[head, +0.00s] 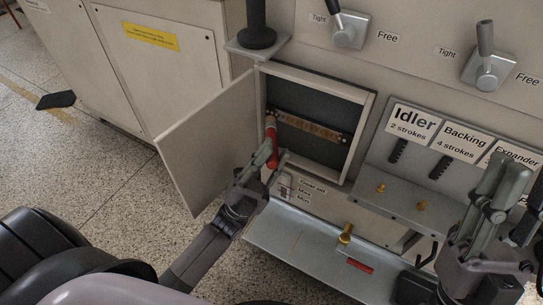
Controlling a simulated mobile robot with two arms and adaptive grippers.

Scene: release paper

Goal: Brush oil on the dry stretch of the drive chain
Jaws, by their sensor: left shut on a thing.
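The drive chain (312,130) runs across a dark recess behind an open panel door (205,140). A stretch of it looks brown and rusty, with darker chain at its ends. My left gripper (265,158) is shut on a red-handled brush (271,137), held upright at the left side of the opening. The brush's upper end is at the left end of the brown stretch; I cannot tell whether it touches. My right gripper (503,185) is at the lower right, away from the chain, with fingers pointing up. Its opening is unclear.
The recess has a raised pale frame (362,130). To the right are labelled hooks (398,150) and a shelf with brass pegs (421,205). Below is a metal tray (285,238) with a brass piece (345,234) and a red item (359,266). Two levers (487,60) stand above.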

